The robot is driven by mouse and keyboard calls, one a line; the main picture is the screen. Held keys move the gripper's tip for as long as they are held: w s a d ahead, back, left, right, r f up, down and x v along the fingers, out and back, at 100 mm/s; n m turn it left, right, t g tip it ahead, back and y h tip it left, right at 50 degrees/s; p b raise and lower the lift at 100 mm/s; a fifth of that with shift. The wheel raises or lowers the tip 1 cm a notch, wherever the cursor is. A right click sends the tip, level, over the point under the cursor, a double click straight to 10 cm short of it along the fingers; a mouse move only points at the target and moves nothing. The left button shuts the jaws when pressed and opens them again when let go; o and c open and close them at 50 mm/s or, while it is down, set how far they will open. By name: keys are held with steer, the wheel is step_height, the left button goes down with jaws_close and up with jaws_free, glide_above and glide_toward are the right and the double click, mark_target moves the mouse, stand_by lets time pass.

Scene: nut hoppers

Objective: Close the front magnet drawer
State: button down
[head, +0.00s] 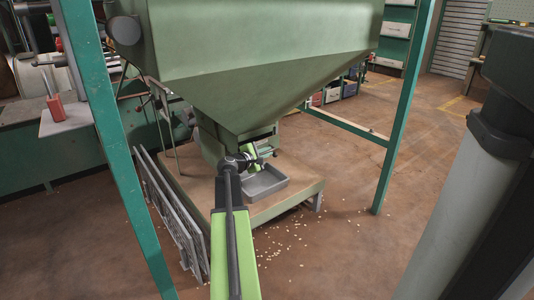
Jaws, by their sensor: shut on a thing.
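The large green hopper (255,60) narrows down to an outlet above a low platform. The front magnet drawer (268,146) appears to be the small green part at this outlet, largely hidden by my gripper and arm. I cannot tell how far it stands out. My gripper (257,158) is at the outlet front, at the end of my lime-green arm, and is shut on the drawer, apparently at its front. The fingertips are too small to make out clearly.
A grey tray (265,183) sits on the platform (300,188) under the outlet. Green frame posts (403,105) stand on both sides. A grey metal rack (172,215) leans at the platform's left. Pale nuts (290,240) are scattered on the brown floor, which is open at right.

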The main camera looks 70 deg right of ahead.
steer(key=shift+s, duration=0.1)
steer(key=w+d, duration=0.2)
steer(key=shift+w, duration=0.35)
steer(key=c, duration=1.5)
jaws_free()
steer(key=shift+w+a, duration=0.1)
steer(key=p+v, duration=0.3)
steer(key=v, duration=1.4)
steer(key=shift+a+p, duration=0.25)
steer(key=shift+p, duration=0.15)
